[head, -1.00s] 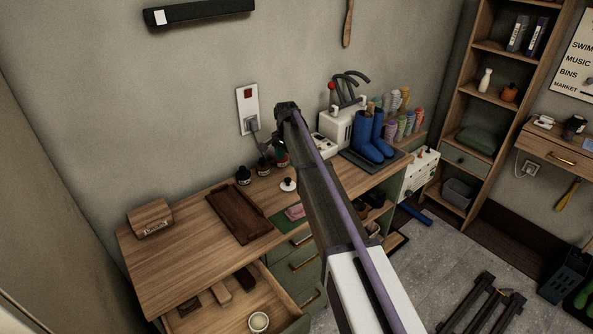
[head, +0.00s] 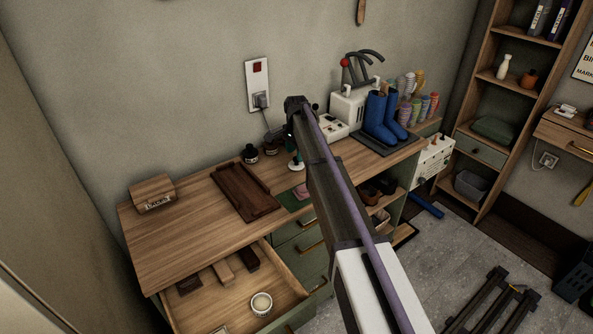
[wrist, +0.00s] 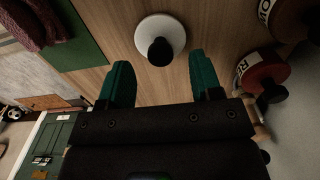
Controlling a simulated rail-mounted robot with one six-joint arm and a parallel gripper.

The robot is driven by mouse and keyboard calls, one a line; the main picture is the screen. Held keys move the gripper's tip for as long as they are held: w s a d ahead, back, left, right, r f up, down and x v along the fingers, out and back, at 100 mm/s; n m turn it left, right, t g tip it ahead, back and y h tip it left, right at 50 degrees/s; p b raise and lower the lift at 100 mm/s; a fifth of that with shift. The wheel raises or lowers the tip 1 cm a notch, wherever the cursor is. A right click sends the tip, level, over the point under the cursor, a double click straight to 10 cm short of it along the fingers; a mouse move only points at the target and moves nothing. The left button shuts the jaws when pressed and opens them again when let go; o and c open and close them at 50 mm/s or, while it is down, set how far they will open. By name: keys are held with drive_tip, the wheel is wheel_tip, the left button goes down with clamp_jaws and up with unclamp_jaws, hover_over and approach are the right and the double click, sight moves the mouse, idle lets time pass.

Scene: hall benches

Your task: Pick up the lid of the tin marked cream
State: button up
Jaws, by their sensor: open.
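A white round lid with a black knob (wrist: 160,28) lies on the wooden bench top; it also shows in the head view (head: 296,166). No marking on it is readable. My gripper (wrist: 160,62) is open and empty, with its teal fingers at either side of the black knob in the wrist view. It also shows in the head view (head: 292,145), just above the lid, partly hidden by my arm. An open round tin with pale contents (head: 261,304) stands in the open drawer; its marking is not readable.
Dark labelled pots (head: 250,154) stand behind the lid; a red one (wrist: 262,72) is close at right in the wrist view. A brown tray (head: 243,192) lies left on the bench. Blue boots (head: 381,118) stand to the right. The drawer (head: 215,300) is open.

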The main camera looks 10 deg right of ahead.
sight(296, 162)
wheel_tip(296, 162, down, 4)
drive_tip(key=shift+r+b, duration=0.1)
drive_tip(key=shift+b, duration=0.95)
drive_tip(key=shift+r, duration=0.3)
drive_tip(key=c, duration=1)
